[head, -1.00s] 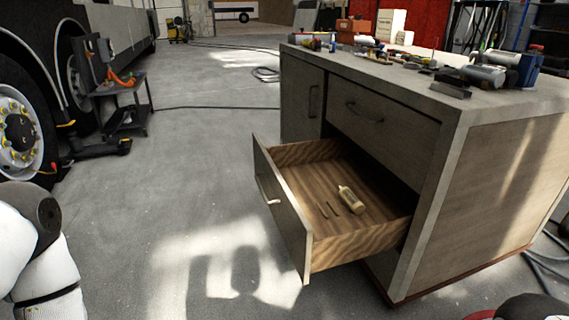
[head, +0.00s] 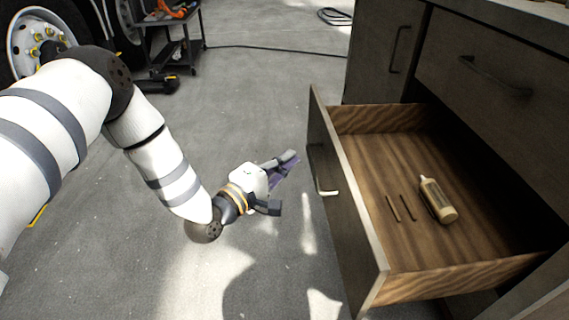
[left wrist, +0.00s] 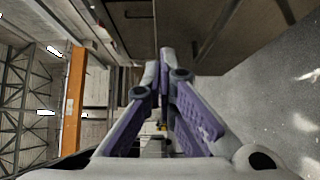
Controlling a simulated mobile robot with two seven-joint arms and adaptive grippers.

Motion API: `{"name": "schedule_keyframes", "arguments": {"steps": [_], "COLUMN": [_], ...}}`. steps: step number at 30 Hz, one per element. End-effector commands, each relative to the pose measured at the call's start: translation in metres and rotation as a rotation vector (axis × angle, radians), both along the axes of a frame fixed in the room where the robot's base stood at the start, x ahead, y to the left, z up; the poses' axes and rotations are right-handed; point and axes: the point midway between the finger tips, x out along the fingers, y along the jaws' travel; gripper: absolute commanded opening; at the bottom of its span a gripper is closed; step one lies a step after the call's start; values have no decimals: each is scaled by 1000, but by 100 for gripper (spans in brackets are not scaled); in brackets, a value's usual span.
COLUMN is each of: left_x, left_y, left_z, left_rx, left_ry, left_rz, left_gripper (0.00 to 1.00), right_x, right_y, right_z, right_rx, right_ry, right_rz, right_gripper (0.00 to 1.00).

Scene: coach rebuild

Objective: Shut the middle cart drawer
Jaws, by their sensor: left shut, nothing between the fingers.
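The cart's drawer (head: 345,215) below the upper drawer is pulled far out. Its dark front faces left, with a pale handle (head: 322,180), and its brown wooden inside is visible. My left gripper (head: 291,165) is in front of the drawer front, to its left in the head view, apart from it. Its purple-padded fingers point towards the drawer front. In the left wrist view the fingers (left wrist: 160,72) come together at the tips with nothing between them. My right gripper is not in view.
A cream bottle (head: 437,198) and two thin sticks (head: 400,207) lie in the drawer. The upper drawer (head: 490,80) and a side door (head: 385,50) of the cart are closed.

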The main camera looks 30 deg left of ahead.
Motion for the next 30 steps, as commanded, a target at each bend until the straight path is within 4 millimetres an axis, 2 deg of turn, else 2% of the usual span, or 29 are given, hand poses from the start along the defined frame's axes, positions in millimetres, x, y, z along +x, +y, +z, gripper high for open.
{"name": "schedule_keyframes", "arguments": {"steps": [6,12,16,30], "left_x": [46,64,68,71], "left_y": [-10,-35,-42,-46], "left_z": [-3,-2,-1,-2], "left_rx": [2,0,0,1], "left_ry": [1,2,3,3], "left_rz": [-2,-2,-1,-1], "left_gripper": [0,0,0,0], "right_x": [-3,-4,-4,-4], "right_y": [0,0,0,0], "right_z": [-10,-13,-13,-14], "right_rx": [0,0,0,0], "right_ry": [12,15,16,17], "right_rz": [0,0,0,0], "right_gripper": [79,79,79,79]}}
